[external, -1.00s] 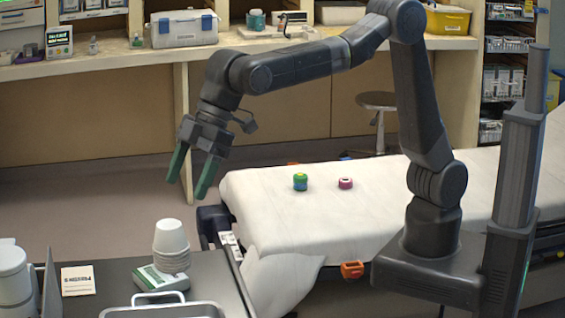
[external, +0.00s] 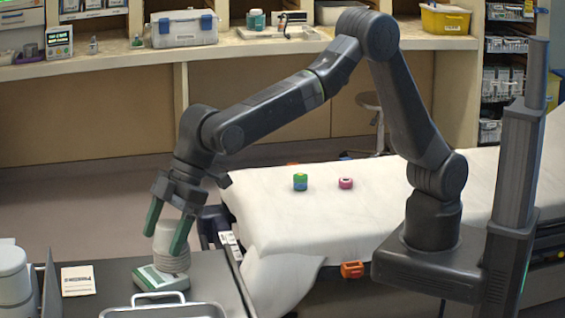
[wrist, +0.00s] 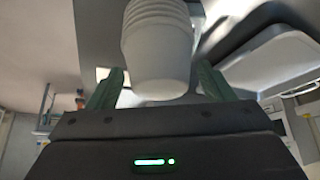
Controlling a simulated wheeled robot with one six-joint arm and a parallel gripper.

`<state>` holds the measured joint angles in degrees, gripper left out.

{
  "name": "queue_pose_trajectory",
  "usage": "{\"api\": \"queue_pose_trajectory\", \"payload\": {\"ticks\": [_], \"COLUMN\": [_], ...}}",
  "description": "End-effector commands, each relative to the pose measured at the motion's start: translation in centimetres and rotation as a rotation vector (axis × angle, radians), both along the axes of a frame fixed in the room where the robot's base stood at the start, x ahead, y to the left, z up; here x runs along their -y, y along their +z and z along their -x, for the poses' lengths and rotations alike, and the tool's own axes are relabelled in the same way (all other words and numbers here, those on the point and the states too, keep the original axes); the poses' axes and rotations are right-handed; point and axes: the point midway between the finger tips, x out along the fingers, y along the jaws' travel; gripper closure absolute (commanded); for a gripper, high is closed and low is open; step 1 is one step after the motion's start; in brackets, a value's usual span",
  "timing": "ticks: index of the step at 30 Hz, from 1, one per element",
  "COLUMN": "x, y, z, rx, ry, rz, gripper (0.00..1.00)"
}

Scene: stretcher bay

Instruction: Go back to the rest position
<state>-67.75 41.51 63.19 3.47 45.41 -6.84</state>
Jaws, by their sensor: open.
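My gripper (external: 165,238) is open, its two green fingers pointing down at the stack of white cups (external: 162,241). In the external view the right finger crosses in front of the stack and the left finger is at its left side. In the wrist view the stack (wrist: 157,45) shows between the two spread fingers (wrist: 158,88); I cannot tell whether either finger touches it. The cups are nested, upright as a stack, on a green and white scale (external: 148,279). The fingers hide part of the stack.
The dark counter also holds a metal tray (external: 165,311), a printed card (external: 78,280) and white canisters (external: 13,275). A stretcher (external: 275,225) behind carries a green-blue jar (external: 300,181) and a pink roll (external: 345,183). The floor left of the stretcher is clear.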

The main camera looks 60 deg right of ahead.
Motion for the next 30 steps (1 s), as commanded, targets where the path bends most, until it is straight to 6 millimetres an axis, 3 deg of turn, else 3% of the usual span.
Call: {"api": "queue_pose_trajectory", "payload": {"ticks": [6, 15, 24, 30], "x": [0.1, 0.1, 0.2, 2.0], "y": [1.1, 1.1, -1.4, 2.3], "z": [0.0, 0.0, 0.1, 0.6], "rx": [-0.001, -0.001, -0.002, 0.000], "ry": [0.000, 0.000, -0.001, 0.000], "rz": [0.003, 0.003, 0.005, -0.001], "gripper": [0.25, 0.25, 0.25, 0.25]}}
